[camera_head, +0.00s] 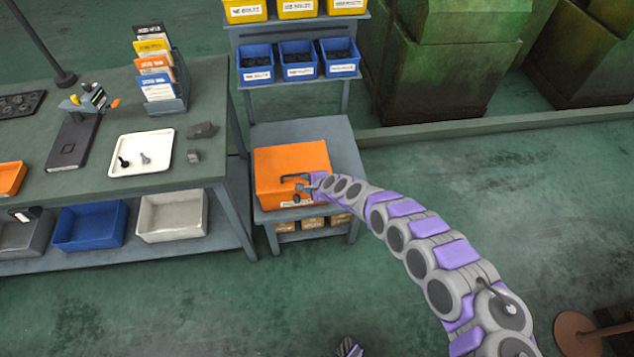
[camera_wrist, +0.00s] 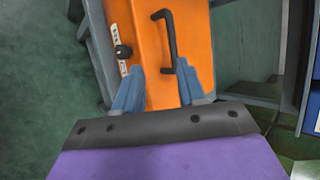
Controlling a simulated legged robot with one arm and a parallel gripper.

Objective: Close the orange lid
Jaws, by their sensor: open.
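The orange lid (camera_head: 285,160) tops a box on the grey shelf unit in the head view. It also fills the top middle of the wrist view (camera_wrist: 145,40). It carries a black bar handle (camera_head: 295,177), which shows in the wrist view too (camera_wrist: 170,35). A black knob (camera_wrist: 123,51) and a white label sit along one edge. I cannot tell if the lid is fully down. My gripper (camera_wrist: 160,68) is open, its blue fingers apart over the orange surface. The right fingertip is close to the handle's near end; contact is unclear. In the head view my gripper (camera_head: 306,186) is beside the handle.
Blue bins (camera_head: 298,72) and yellow bins (camera_head: 297,8) stand on shelves above and behind the lid. A workbench (camera_head: 90,190) with a white tray (camera_head: 141,168) is on the left. Large green machines (camera_head: 450,80) stand at the back right. Open floor (camera_head: 540,190) lies to the right.

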